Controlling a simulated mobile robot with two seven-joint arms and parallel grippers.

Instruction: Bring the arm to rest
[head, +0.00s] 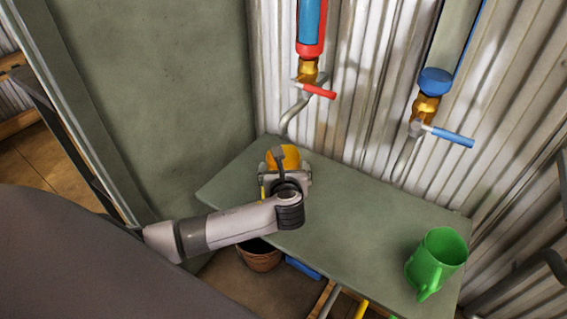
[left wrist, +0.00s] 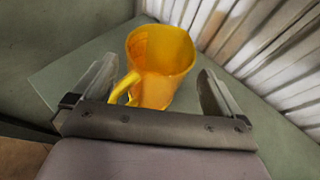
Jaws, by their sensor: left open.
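My left arm reaches in from the left in the head view, and its left gripper (head: 283,176) is over the far left part of the green-grey table. In the left wrist view the left gripper (left wrist: 155,90) is open, one finger on each side of a yellow mug (left wrist: 162,62). The mug stands upright in front of the gripper, its handle toward the lower left. In the head view the yellow mug (head: 289,155) is partly hidden behind the gripper. My right gripper is not in view.
A green mug (head: 436,258) stands at the right end of the table (head: 345,222). A red-handled tap (head: 316,90) and a blue-handled tap (head: 448,135) hang on the corrugated wall above. A brown pot (head: 259,257) is below the table. The table's middle is clear.

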